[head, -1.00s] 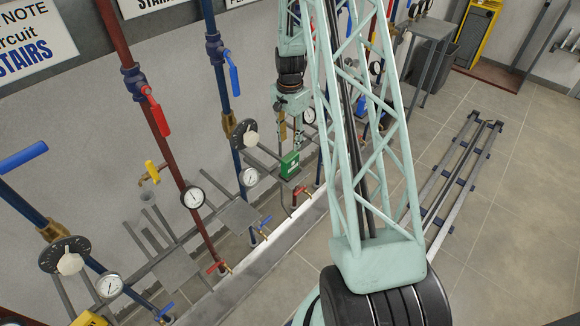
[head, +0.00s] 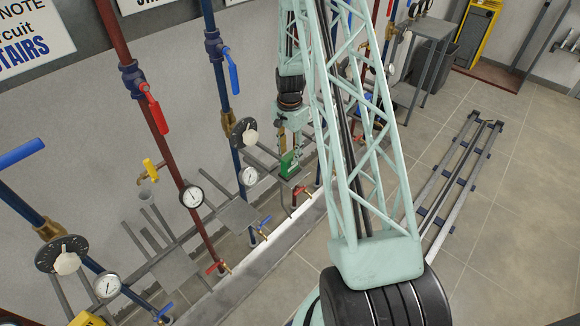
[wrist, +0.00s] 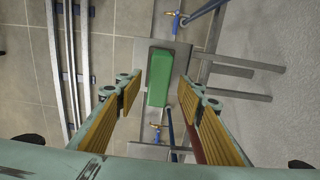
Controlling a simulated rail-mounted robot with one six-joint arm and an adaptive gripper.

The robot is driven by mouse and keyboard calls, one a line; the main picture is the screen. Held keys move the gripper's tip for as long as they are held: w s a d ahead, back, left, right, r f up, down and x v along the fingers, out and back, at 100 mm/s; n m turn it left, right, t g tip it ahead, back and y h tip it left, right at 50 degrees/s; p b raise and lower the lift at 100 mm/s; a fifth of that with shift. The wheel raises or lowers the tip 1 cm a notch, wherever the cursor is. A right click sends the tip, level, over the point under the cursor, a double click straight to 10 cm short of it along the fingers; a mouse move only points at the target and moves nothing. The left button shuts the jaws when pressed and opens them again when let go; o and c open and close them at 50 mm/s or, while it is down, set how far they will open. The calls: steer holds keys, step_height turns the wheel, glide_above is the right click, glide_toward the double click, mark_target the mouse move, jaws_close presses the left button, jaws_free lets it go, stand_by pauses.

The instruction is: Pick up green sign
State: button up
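The green sign (head: 288,163) stands on a small grey shelf plate beside the wall pipes in the head view. In the wrist view the green sign (wrist: 160,76) is a green block seen from above, on a grey plate. My gripper (head: 291,145) is just above the sign in the head view, fingers pointing down. In the wrist view my gripper (wrist: 160,92) is open, with its yellow-padded fingers spread on either side of the sign's line. A gap shows between each finger and the sign, and nothing is held.
Pressure gauges (head: 191,196), blue and red pipes and valves with a red lever (head: 153,109) crowd the wall. A grey shelf plate (head: 236,213) is left of the sign. Floor rails (head: 455,185) lie to the right, with open tiled floor around them.

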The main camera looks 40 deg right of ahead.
mark_target(290, 163)
steer(key=shift+f, duration=0.5)
steer(key=shift+s+f+b, duration=0.1)
steer(key=shift+f+b, duration=0.55)
steer(key=shift+f, duration=1.95)
steer(key=c, duration=1)
